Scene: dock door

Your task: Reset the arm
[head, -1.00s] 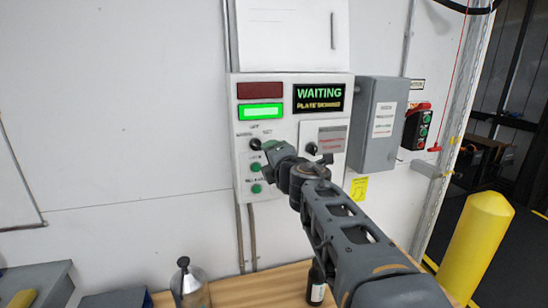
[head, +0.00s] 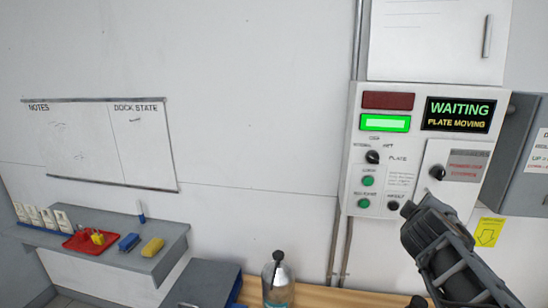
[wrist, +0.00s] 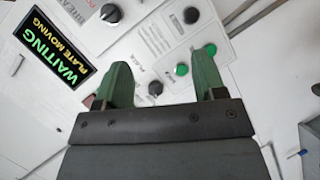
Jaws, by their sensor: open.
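My arm reaches up from the lower right of the head view, its end in front of the lower right of a white control panel (head: 398,97). In the wrist view my gripper (wrist: 166,84) shows two green fingers wide apart with nothing between them. The panel has a lit green lamp (head: 385,123), a dark red lamp (head: 387,100) and a display (head: 459,115) reading "WAITING PLATE MOVING". Below are a black selector knob (head: 373,157), two green buttons (head: 368,181) and a black button (head: 393,205). In the head view the fingers are not clearly seen.
A grey box (head: 529,155) is mounted right of the panel. A clear bottle (head: 278,284) stands on the wooden bench (head: 325,297) below. At left, a grey shelf (head: 165,241) holds a red tray (head: 75,244) and a yellow block (head: 153,247) under a whiteboard (head: 98,145).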

